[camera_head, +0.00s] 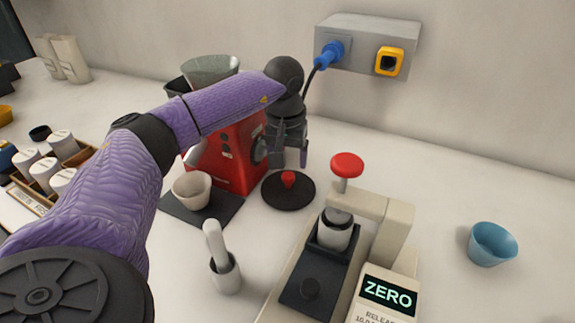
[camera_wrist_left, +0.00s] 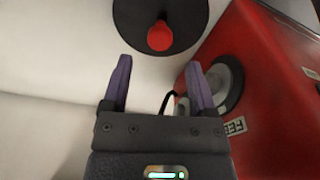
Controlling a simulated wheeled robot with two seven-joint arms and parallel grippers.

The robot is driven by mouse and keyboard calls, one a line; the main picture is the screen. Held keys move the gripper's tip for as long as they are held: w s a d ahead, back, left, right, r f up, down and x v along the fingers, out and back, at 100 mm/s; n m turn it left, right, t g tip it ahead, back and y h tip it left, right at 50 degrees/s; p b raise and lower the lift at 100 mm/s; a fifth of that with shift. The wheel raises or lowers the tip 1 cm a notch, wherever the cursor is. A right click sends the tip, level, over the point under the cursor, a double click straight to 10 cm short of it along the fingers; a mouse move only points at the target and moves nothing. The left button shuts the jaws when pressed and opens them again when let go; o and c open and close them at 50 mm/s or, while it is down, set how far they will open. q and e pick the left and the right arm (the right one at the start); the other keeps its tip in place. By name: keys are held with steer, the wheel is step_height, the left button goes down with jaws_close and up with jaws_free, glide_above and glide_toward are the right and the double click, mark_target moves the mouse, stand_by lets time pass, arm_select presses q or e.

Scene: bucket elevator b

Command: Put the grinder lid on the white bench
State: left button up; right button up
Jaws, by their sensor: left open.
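The grinder lid is a black disc (camera_head: 291,199) with a red knob, lying flat on the white bench (camera_head: 450,190), just right of the red grinder (camera_head: 228,160). It also shows at the top of the left wrist view (camera_wrist_left: 182,14), with its red knob in full. My left gripper (camera_head: 291,160) is open and empty, above and behind the lid, beside the grinder's right side. In the left wrist view its two purple fingers (camera_wrist_left: 160,80) are spread, with bench between and beyond them. My right gripper is not in view.
A white cup (camera_head: 192,190) stands on a dark mat in front of the grinder. A beige press with a red knob (camera_head: 347,163) stands right of the lid. A blue cup (camera_head: 491,244) is at the right. Clear bench lies behind the press.

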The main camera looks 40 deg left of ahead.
mark_target(287, 179)
arm_select(q)
step_height(287, 179, up, 7)
steer(key=p, duration=0.1)
steer(key=shift+s+d+f, duration=0.15)
steer(key=shift+s+f, duration=0.05)
steer(key=shift+s, duration=0.1)
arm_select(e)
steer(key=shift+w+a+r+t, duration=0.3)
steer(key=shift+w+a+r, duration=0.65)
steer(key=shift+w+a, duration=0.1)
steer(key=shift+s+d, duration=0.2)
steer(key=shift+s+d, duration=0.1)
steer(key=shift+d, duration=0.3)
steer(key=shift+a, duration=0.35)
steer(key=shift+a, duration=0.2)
